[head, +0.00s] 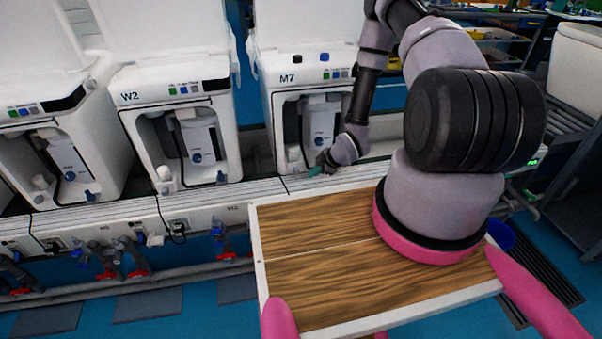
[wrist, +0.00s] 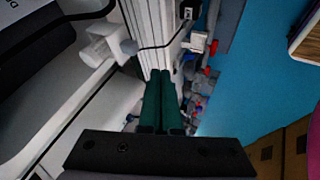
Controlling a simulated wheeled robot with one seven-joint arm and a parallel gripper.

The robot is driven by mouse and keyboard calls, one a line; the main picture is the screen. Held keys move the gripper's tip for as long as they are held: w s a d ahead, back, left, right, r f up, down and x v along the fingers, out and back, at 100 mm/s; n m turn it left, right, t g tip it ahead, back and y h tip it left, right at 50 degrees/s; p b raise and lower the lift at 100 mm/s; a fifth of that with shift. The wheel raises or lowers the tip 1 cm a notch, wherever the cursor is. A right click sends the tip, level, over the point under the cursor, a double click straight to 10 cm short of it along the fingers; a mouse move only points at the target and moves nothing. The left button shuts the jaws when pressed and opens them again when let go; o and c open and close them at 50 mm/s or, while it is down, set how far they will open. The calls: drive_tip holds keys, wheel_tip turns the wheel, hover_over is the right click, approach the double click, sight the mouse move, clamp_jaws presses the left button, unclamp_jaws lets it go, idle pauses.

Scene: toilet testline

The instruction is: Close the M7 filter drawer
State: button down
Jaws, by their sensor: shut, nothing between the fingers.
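The M7 machine (head: 308,72) is a white toilet-like test unit right of centre in the head view, with its label on the front. Its open front bay holds a grey-white unit with a blue knob (head: 320,142). I cannot tell for sure which part is the filter drawer or how far out it stands. My gripper (head: 315,171) is low in front of the bay, near the bench edge. In the wrist view its two green fingers (wrist: 161,98) lie together, shut and empty. A white cylindrical fitting (wrist: 103,42) is left of them, apart from the fingertips.
The W2 machine (head: 175,85) and another similar unit stand to the left on the same bench. Pipes and red and blue valves (head: 122,262) run below. My arm covers M7's right side. A wood-topped platform (head: 330,240) is in front. Blue floor shows below.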

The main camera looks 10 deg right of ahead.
sight(297, 162)
drive_tip(key=w+a+f, duration=0.3)
drive_tip(key=w+f, duration=0.3)
drive_tip(key=w, duration=0.1)
drive_tip(key=shift+w, duration=0.35)
drive_tip(key=w, duration=0.5)
drive_tip(key=shift+w, duration=0.3)
drive_tip(key=shift+w+d, duration=0.1)
drive_tip(key=shift+w, duration=0.25)
drive_tip(key=shift+r, duration=0.1)
